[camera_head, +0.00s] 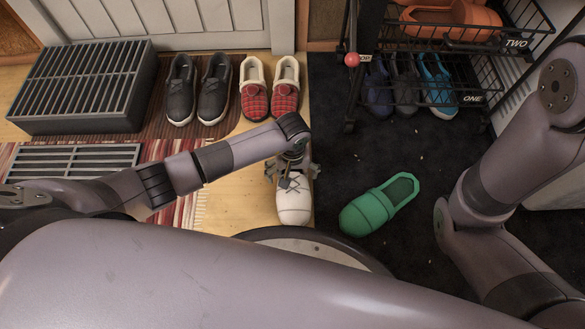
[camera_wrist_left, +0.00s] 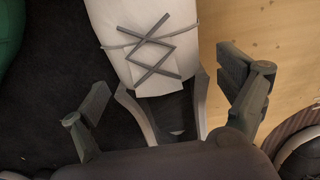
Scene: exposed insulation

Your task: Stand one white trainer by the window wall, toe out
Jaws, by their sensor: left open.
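One white trainer (camera_head: 294,207) rests on the floor where the wood meets the dark mat, its toe pointing toward the bottom of the head view. My left gripper (camera_head: 291,165) is above its heel and laces and hides much of it. In the left wrist view the trainer (camera_wrist_left: 122,15) shows its grey crossed laces and dark opening. There the fingers of my left gripper (camera_wrist_left: 166,75) are spread wide, one on each side of the shoe. I cannot tell whether they touch it. My right arm shows at the right, but its gripper is out of view.
A green clog (camera_head: 367,212) lies right of the trainer. Black shoes (camera_head: 181,90) and red checked slippers (camera_head: 255,92) stand below a pale panelled front (camera_head: 180,40). A slatted grey box (camera_head: 85,80) is at left, a wire shoe rack (camera_head: 440,75) at upper right.

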